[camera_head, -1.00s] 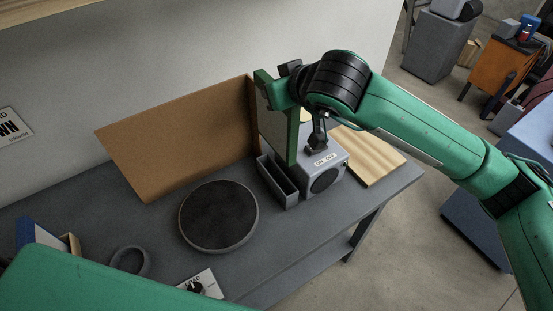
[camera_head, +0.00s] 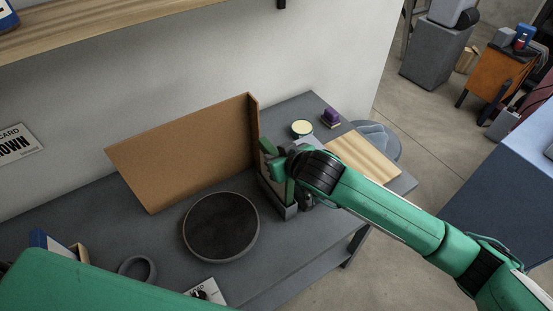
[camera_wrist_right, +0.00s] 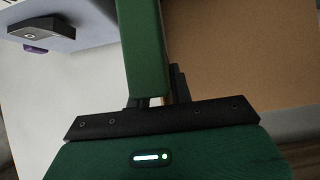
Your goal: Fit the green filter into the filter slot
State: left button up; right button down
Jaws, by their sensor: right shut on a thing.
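The green filter (camera_head: 290,191) is a green-framed panel, standing upright in the head view. My right gripper (camera_head: 277,165) is shut on it near its upper part. The filter also fills the middle of the right wrist view (camera_wrist_right: 146,48), between the jaws of the right gripper (camera_wrist_right: 150,101). The filter slot is a narrow grey holder (camera_head: 289,212) on the bench, directly below. The filter's lower end is down at the slot and appears to be inside it; the arm hides part of the fit. My left gripper is out of view.
A brown board (camera_head: 185,155) stands behind the slot. A round dark plate (camera_head: 221,227) and a grey ring (camera_head: 136,267) lie to its left. A wooden board (camera_head: 362,160), a round tin (camera_head: 302,128) and a purple item (camera_head: 331,115) are to its right.

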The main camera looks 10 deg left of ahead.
notch_tip(320, 180, down, 2)
jog(key=shift+f, duration=0.1)
jog(key=shift+f, duration=0.15)
jog(key=c, duration=1.3)
grip_release()
jog(key=shift+o, duration=0.2)
